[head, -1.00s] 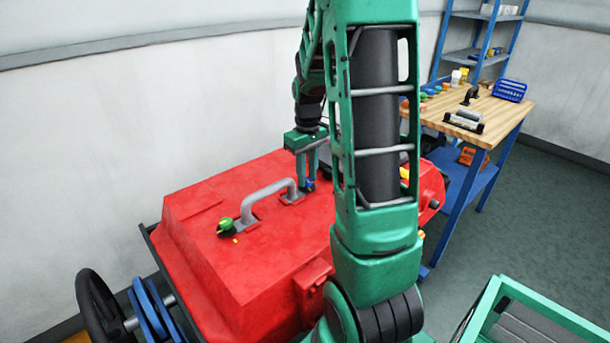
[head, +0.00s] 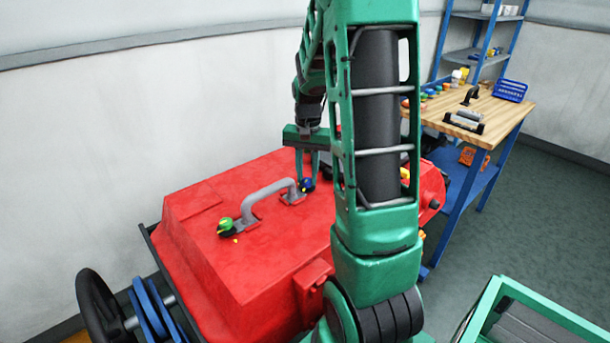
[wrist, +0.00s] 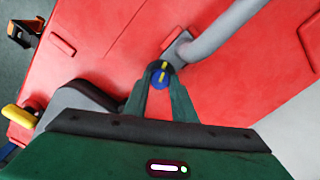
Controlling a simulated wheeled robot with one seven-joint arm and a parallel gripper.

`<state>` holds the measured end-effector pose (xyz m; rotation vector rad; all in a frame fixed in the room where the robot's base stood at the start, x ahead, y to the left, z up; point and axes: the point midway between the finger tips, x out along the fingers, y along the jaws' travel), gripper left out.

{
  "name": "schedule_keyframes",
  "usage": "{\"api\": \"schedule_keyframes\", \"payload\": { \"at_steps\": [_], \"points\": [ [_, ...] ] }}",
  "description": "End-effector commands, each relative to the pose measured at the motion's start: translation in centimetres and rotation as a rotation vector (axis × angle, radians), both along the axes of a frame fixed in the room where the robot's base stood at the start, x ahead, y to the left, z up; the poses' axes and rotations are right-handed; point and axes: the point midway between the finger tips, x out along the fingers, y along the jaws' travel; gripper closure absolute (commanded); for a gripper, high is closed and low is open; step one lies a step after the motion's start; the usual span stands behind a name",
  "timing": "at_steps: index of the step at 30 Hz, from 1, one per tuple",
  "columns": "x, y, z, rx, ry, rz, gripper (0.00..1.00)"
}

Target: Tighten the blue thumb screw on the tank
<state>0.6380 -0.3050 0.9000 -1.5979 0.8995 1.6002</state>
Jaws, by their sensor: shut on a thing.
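The blue thumb screw (head: 307,185) sits on top of the red tank (head: 270,260), at the far foot of the grey handle. In the wrist view the blue thumb screw (wrist: 159,76) has a yellow bar across its face and lies between my fingertips. My gripper (head: 307,180) points down from above and is shut on the screw; it also shows in the wrist view (wrist: 160,84). The arm link in front hides part of the tank to the right. A green thumb screw (head: 224,225) stands at the near foot of the handle.
The grey handle (head: 268,193) arches up beside the gripper. A black wheel (head: 96,305) and blue parts are at the tank's near left. A wooden workbench (head: 495,112) with tools stands at the back right. Open floor lies to the right.

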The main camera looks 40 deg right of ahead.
Motion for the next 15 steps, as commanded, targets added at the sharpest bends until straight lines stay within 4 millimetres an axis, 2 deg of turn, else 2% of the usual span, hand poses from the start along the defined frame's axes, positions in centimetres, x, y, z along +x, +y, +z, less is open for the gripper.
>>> {"api": "schedule_keyframes", "payload": {
  "at_steps": [15],
  "points": [
    [0.2,0.06,0.18,0.0,-0.004,-0.487,0.98]
  ]
}}
